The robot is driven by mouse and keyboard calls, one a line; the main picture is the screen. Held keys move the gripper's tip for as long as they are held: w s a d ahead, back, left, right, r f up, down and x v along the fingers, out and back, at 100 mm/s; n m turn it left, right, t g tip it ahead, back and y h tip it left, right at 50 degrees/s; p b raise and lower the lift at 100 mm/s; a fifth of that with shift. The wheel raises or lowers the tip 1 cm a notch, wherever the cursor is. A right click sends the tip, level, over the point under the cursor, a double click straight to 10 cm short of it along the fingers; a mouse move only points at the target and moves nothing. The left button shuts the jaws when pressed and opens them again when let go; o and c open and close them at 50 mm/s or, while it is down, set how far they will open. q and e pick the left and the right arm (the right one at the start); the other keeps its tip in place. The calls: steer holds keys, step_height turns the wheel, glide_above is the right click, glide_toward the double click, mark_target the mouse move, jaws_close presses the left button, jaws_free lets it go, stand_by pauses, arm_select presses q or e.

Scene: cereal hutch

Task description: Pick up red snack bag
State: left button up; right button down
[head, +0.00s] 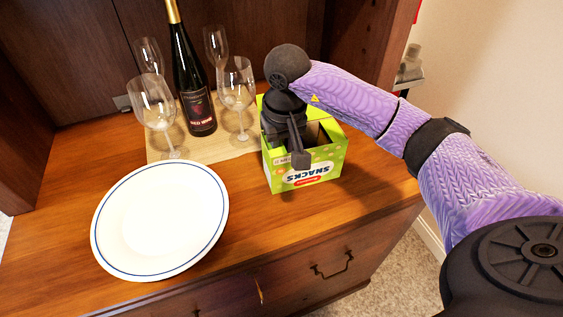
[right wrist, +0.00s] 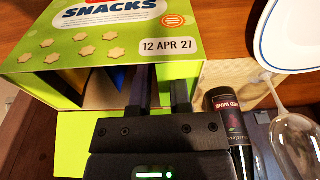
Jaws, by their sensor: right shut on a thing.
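No red snack bag shows clearly in either view. A green open snack box (head: 322,171) stands at the right of the wooden top, with its SNACKS panel (right wrist: 110,30) large in the right wrist view. Blue and yellow-brown pieces (right wrist: 108,88) show inside it. My right gripper (head: 299,160) points down at the box's open top; one fingertip overlaps the front panel's upper edge. My left gripper is not in view.
A white plate (head: 160,220) lies left of the box. A wine bottle (head: 193,82) and several wine glasses stand behind it on a mat (head: 215,150); one glass (head: 237,88) is close to the box. Dark cabinet walls enclose the back and left. Bare wood lies in front of the box.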

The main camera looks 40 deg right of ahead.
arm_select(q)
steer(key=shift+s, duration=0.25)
arm_select(e)
steer(key=shift+r, duration=0.25)
arm_select(q)
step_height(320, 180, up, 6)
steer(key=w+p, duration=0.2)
steer(key=p, duration=0.4)
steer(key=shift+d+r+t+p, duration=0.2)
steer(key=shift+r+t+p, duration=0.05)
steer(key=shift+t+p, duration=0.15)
arm_select(e)
step_height(320, 180, up, 18)
steer(key=shift+f, duration=0.25)
